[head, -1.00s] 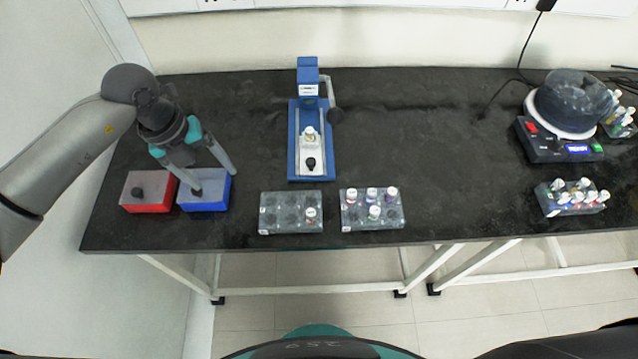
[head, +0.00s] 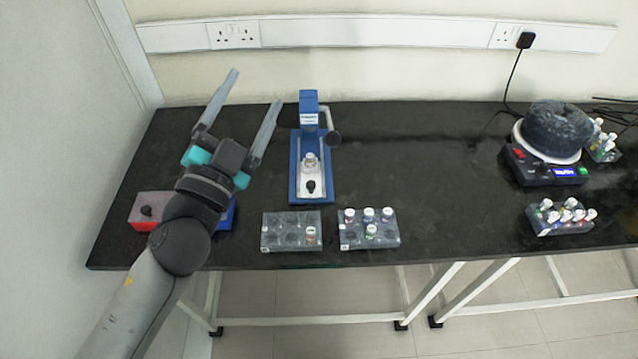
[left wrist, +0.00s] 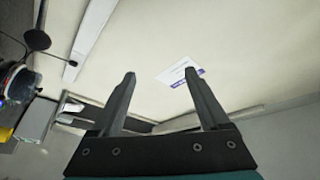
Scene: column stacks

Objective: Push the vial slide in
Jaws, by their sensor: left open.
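The vial slide (head: 312,190) is a pale plate with a black knob, on the blue base of the press-like device (head: 309,118) at the back of the bench. A vial (head: 310,160) with a pale cap stands on the slide. The device has a lever with a dark round knob on its right side. My left gripper (head: 252,88) is open and empty, raised to the left of the device with its fingers pointing up and away. In the left wrist view its fingers (left wrist: 160,76) are spread with nothing between them. My right gripper is not in view.
Two vial racks (head: 268,239) (head: 350,238) stand in front of the device. A dark machine (head: 545,172) and another rack (head: 560,230) stand at the right. The bench between is clear.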

